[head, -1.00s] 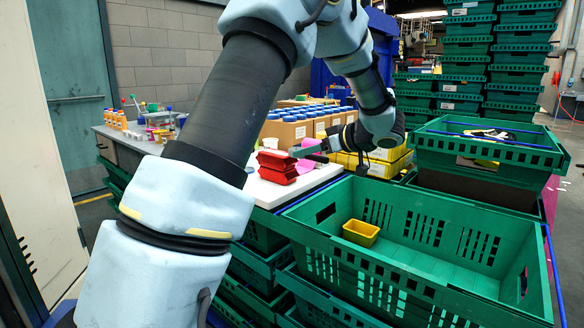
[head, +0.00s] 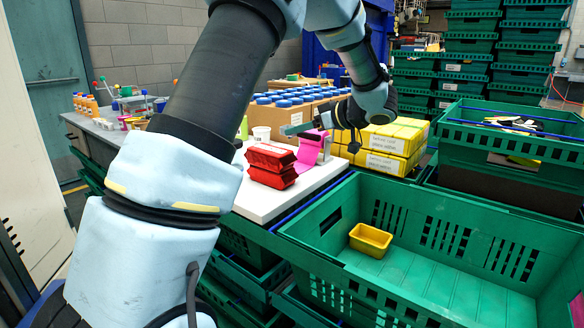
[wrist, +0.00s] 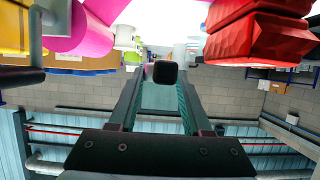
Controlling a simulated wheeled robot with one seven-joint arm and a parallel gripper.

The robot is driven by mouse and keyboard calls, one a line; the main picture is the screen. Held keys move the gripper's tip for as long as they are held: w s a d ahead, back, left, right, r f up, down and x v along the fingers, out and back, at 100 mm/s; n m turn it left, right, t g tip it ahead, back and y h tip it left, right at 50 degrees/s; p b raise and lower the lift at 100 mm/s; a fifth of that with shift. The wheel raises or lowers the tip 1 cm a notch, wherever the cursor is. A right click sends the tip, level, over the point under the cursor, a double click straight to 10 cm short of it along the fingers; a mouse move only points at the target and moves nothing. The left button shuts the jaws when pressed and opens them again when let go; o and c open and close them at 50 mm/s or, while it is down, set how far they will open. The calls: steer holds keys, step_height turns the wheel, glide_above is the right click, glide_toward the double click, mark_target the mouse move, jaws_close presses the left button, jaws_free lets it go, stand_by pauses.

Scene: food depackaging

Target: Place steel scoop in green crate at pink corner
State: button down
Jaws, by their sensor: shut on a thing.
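My gripper (head: 288,130) is above the white tabletop, beside a pink roll or sheet (head: 311,148) and behind the red packs. In the wrist view its fingers (wrist: 165,80) are shut on a small dark block (wrist: 165,72), which looks like the end of the steel scoop's handle. The scoop's bowl does not show. The open green crate (head: 330,213) stands at the front right, apart from the gripper, and holds a yellow tub (head: 370,240) near its left inner side. A bit of pink (head: 577,309) shows at the crate's near right edge, mostly cut off.
Two stacked red packs (head: 271,165) lie on the white tabletop (head: 262,205), close to the gripper. Yellow packs (head: 395,140) and a cardboard box of blue-capped bottles (head: 285,115) stand behind. Another green crate (head: 510,140) stands at the back right.

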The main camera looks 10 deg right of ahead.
glide_above(299, 171)
step_height(299, 171, down, 7)
steer(key=shift+f, duration=0.1)
steer(key=shift+f+p, duration=0.85)
steer(key=shift+f, duration=0.25)
steer(key=shift+f, duration=0.1)
steer(key=shift+c, duration=1.7)
jaws_free()
steer(key=shift+f+b, duration=0.25)
steer(key=shift+b, duration=0.4)
